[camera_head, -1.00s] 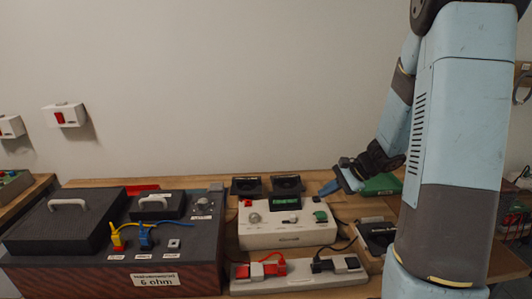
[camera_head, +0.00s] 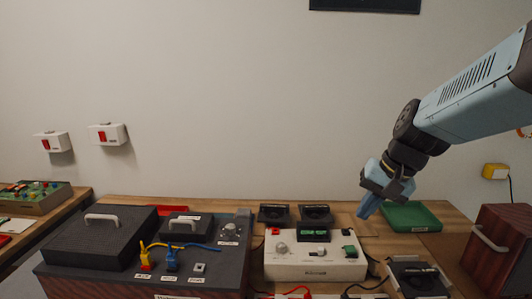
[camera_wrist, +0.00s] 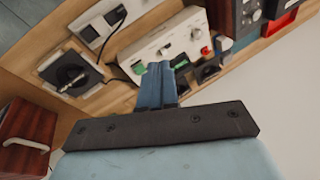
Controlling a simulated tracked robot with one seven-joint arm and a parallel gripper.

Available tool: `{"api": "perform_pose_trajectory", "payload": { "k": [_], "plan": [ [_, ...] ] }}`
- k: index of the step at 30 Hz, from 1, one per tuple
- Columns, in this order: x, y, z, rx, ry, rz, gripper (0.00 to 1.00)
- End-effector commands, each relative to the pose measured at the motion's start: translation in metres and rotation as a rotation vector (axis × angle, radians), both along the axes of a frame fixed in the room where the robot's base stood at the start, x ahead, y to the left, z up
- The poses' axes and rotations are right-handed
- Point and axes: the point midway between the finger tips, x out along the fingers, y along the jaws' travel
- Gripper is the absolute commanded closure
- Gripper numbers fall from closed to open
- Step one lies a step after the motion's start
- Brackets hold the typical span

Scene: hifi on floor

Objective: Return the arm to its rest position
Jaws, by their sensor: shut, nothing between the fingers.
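My gripper (camera_head: 366,207) hangs from my light blue arm on the right of the head view, its blue fingers pointing down. It is above the back of the table, in front of the green tray's left end as seen, and holds nothing. In the wrist view my gripper's blue fingers (camera_wrist: 155,82) are pressed together with nothing between them. Behind them the white instrument box with the green display shows.
The white instrument box (camera_head: 315,268) stands at the middle of the table, with black holders (camera_head: 274,214) behind it. A green tray (camera_head: 412,218) lies right. A dark red box with a handle (camera_head: 498,255) is far right. The dark resistor case (camera_head: 110,266) fills the left.

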Motion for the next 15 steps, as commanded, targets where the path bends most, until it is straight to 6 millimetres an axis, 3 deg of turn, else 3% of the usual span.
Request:
{"api": "perform_pose_trajectory", "payload": {
  "k": [9, 15],
  "plan": [
    [-0.051, -0.005, 0.037, -0.226, -0.171, 0.147, 1.0],
    [-0.074, -0.011, 0.052, -0.34, -0.26, 0.204, 1.0]
  ]
}}
